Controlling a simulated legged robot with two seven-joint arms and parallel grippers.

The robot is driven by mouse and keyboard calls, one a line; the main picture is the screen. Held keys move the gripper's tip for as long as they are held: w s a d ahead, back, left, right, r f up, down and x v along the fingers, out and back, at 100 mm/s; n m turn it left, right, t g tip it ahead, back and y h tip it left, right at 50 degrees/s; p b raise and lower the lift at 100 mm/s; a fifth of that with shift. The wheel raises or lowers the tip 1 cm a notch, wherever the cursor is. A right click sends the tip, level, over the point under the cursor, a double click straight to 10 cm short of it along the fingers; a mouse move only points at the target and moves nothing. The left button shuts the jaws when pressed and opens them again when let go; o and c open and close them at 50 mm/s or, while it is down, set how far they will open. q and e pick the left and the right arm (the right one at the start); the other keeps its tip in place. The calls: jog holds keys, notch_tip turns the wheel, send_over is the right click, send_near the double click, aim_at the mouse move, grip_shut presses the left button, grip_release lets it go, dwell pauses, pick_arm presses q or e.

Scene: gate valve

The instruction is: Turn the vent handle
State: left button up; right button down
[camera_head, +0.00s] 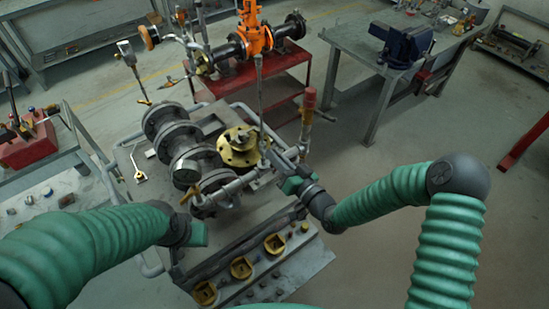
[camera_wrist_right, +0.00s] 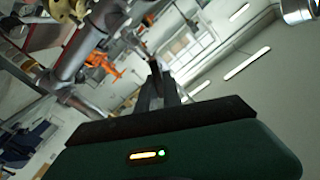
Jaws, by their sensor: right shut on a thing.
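My right gripper (camera_head: 291,184) is at the right end of the grey pipe assembly (camera_head: 226,186) in the head view. It is shut on what appears to be the vent handle, which its body mostly hides. In the right wrist view the dark fingers (camera_wrist_right: 157,82) stick up beyond the green gripper body; the held part cannot be made out clearly. My left gripper (camera_head: 199,233) is low at the left front of the assembly, apart from the right one. Its fingers are hidden, so its opening does not show.
A yellow flange (camera_head: 238,148) and dark round flanges (camera_head: 172,135) sit on the assembly. An upright red-topped rod (camera_head: 308,100) stands just behind my right gripper. An orange valve (camera_head: 253,32) is on a red stand behind.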

jog(key=m, duration=0.5)
jog(key=shift+w+d+f+m+b, duration=0.15)
jog(key=shift+d+f+m+b, duration=0.15)
jog(key=shift+b, duration=0.1)
jog(key=shift+f+m+b, duration=0.2)
jog(key=shift+m, duration=1.4)
jog(key=shift+f+m+b, duration=0.15)
jog(key=shift+f+m, duration=0.05)
jog(key=shift+m, duration=1.4)
jog(key=c, duration=1.5)
grip_release()
jog(key=shift+d, duration=0.25)
